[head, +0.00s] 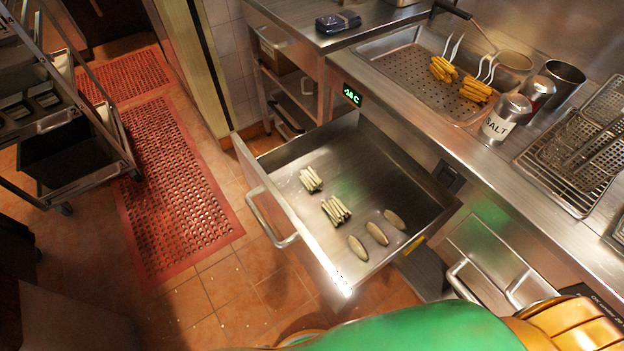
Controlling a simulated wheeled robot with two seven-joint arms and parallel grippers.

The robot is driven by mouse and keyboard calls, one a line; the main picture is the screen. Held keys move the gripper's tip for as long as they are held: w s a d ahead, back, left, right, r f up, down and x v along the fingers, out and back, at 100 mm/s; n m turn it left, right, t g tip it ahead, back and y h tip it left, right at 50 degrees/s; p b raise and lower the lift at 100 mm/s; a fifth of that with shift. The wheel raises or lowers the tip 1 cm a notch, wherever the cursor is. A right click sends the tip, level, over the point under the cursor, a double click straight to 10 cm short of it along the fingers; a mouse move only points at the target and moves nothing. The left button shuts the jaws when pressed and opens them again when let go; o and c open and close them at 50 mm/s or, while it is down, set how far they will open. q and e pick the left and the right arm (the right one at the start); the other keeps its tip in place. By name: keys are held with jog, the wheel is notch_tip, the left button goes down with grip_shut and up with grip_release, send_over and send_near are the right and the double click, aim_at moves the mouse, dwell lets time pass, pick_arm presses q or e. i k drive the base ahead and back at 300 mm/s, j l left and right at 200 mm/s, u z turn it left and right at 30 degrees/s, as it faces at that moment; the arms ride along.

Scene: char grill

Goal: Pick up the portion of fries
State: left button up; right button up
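An open steel drawer (278,158) holds two small bundles of pale fries. One pale bundle (311,179) lies toward the back left, and the other pale bundle (336,210) lies nearer the middle. Two golden portions of fries sit on the perforated steel tray on the counter: a left golden portion (443,69) and a right golden portion (475,90). Neither of my grippers shows in the head view, and no fries are seen held.
Several pale oval pieces (377,234) lie in the drawer's front right. A salt shaker (506,119) and metal cups stand right of the perforated tray (400,68). Wire racks (572,160) lie farther right. A dark rack cart (60,120) and red mat (170,200) are at left.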

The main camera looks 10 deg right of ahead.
aim_at(309, 178)
jog(key=i+j+z, duration=0.15)
jog(key=j+z, duration=0.25)
jog(key=i+j+z, duration=0.15)
jog(key=z, duration=0.2)
jog(key=j+z, duration=0.4)
jog(key=i+j+z, duration=0.1)
jog(key=j+z, duration=0.75)
jog(key=j, duration=0.15)
jog(key=j+z, duration=0.45)
jog(key=k+j+z, duration=0.1)
jog(key=j+z, duration=0.3)
jog(key=j, duration=0.2)
